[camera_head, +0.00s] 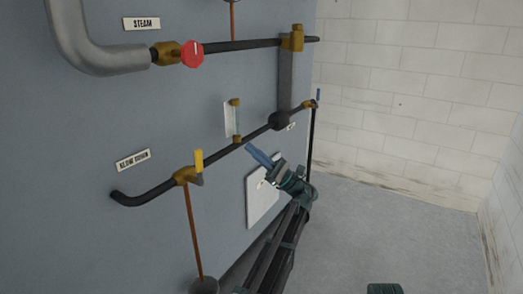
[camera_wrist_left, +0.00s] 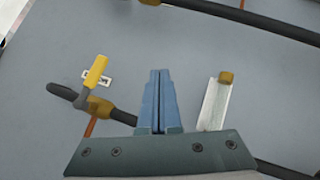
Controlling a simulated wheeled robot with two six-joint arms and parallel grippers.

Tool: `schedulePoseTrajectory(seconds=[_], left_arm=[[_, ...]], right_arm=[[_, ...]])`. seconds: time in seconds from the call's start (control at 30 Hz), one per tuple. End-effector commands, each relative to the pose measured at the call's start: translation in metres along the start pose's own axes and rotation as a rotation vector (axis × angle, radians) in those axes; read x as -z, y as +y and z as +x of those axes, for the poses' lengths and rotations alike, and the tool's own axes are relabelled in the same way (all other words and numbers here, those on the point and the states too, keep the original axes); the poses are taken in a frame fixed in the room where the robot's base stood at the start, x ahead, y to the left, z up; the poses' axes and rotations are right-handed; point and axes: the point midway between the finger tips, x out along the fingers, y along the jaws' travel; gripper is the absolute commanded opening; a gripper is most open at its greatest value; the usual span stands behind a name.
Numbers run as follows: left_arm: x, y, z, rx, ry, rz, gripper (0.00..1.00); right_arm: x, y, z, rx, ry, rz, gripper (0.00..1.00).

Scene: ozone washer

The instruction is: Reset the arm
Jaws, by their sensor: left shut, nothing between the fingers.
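My left gripper (camera_head: 262,159) is in the middle of the head view, in front of the grey panel. Its blue fingers are shut with nothing between them. The left wrist view shows the same fingers (camera_wrist_left: 159,100) side by side, pointing at the panel. The gripper is just below the lower black pipe in the head view and does not appear to hold it. A dark green part (camera_head: 384,288), perhaps of my other arm, shows at the bottom edge. No fingers of my right gripper can be seen.
A yellow-handled valve (camera_head: 198,160) sits on the lower pipe, left of my gripper; it also shows in the wrist view (camera_wrist_left: 96,72). A red valve knob (camera_head: 192,54) is on the upper pipe. A blue-handled valve (camera_head: 318,96) is further right. Open floor (camera_head: 400,225) lies to the right.

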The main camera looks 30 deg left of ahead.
Motion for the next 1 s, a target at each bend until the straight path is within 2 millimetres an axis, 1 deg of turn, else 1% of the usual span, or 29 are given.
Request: schedulePoseTrajectory(seconds=[0.17,0.27,0.37,0.47,0.5,0.57,0.6,0.67,0.7,0.73,0.77,0.8,0.87,0.9,1.0], left_arm=[[0.0,0.0,0.0,0.0,0.001,0.0,0.0],[0.002,0.006,-0.003,-0.007,0.032,-0.016,0.0],[0.01,0.024,-0.015,-0.036,0.146,-0.074,0.0],[0.025,0.053,-0.04,-0.102,0.341,-0.168,0.0],[0.032,0.067,-0.055,-0.137,0.43,-0.209,0.0],[0.042,0.086,-0.079,-0.199,0.561,-0.269,0.0],[0.048,0.099,-0.096,-0.245,0.647,-0.303,0.0],[0.054,0.119,-0.125,-0.321,0.773,-0.35,0.0],[0.056,0.132,-0.146,-0.376,0.854,-0.376,0.0],[0.058,0.142,-0.161,-0.42,0.913,-0.394,0.0],[0.057,0.152,-0.178,-0.466,0.971,-0.41,0.0],[0.056,0.166,-0.2,-0.53,1.045,-0.426,0.0],[0.051,0.188,-0.233,-0.634,1.152,-0.443,0.0],[0.046,0.202,-0.256,-0.706,1.219,-0.448,0.0],[0.028,0.234,-0.307,-0.887,1.358,-0.44,0.0]], right_arm=[[0.0,0.0,0.0,0.0,0.0,0.0,0.0],[0.0,0.0,0.0,0.0,0.0,0.0,0.0],[0.0,0.0,0.0,0.0,0.0,0.0,0.0],[0.0,0.0,0.0,0.0,0.0,0.0,0.0],[0.0,0.0,0.0,0.0,0.0,0.0,0.0],[0.0,0.0,0.0,0.0,0.0,0.0,0.0],[0.0,0.0,0.0,0.0,0.0,0.0,0.0],[0.0,0.0,0.0,0.0,0.0,0.0,0.0],[0.0,0.0,0.0,0.0,0.0,0.0,0.0],[0.0,0.0,0.0,0.0,0.0,0.0,0.0],[0.0,0.0,0.0,0.0,0.0,0.0,0.0],[0.0,0.0,0.0,0.0,0.0,0.0,0.0],[0.0,0.0,0.0,0.0,0.0,0.0,0.0],[0.0,0.0,0.0,0.0,0.0,0.0,0.0],[0.0,0.0,0.0,0.0,0.0,0.0,0.0]])
